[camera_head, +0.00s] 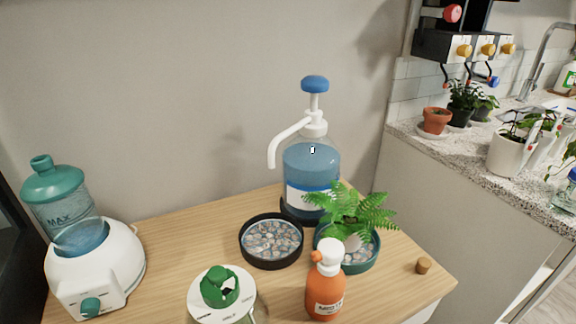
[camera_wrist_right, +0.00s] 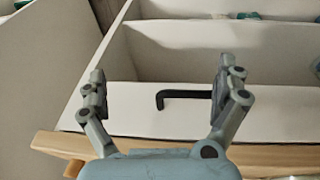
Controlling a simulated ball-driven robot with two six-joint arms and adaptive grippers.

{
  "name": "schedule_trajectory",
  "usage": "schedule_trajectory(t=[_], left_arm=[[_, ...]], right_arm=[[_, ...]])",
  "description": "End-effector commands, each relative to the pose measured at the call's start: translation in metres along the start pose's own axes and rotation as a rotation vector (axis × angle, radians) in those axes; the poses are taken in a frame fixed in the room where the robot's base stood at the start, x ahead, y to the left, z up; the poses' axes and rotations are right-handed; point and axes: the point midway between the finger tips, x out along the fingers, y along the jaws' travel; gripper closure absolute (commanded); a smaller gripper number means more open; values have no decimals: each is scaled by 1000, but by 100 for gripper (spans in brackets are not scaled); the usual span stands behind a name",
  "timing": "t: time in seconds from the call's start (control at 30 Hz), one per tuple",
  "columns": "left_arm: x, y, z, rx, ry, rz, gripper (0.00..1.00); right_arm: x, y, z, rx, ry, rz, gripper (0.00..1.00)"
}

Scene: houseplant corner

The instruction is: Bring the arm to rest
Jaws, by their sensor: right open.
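My right gripper (camera_wrist_right: 158,76) shows in the right wrist view with its two fingers spread wide and nothing gripped. A black bar handle (camera_wrist_right: 184,94) on a white panel (camera_wrist_right: 240,112) shows between the fingers. Its right end runs behind or close to the right finger; I cannot tell whether they touch. Neither gripper shows in the head view, and my left gripper is in neither view.
The wooden tabletop (camera_head: 177,240) holds a pump bottle (camera_head: 312,172), a fern (camera_head: 352,210), a black pebble tray (camera_head: 272,262), an orange spray bottle (camera_head: 325,288), a white humidifier (camera_head: 97,268) and a cork (camera_head: 423,266). White compartments (camera_wrist_right: 210,45) lie beyond the handle.

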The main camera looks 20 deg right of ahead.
Motion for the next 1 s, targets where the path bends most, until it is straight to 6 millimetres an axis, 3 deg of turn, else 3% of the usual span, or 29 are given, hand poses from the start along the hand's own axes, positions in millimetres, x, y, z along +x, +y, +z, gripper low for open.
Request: schedule_trajectory(t=[0.03, 0.1, 0.2, 0.33, 0.5, 0.6, 1.0], left_arm=[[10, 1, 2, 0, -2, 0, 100], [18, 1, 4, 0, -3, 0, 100], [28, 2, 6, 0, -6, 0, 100], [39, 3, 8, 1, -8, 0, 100], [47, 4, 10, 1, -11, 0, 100], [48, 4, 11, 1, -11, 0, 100], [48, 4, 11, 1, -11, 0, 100]], right_arm=[[39, -2, 24, 3, -28, -1, 0], [82, -3, 57, 7, -50, -3, 0], [133, -7, 109, 13, -78, -5, 0], [176, -12, 175, 19, -111, -9, 0], [197, -17, 233, 23, -135, -12, 0], [200, -18, 248, 24, -140, -13, 0], [200, -18, 251, 24, -142, -13, 0]])
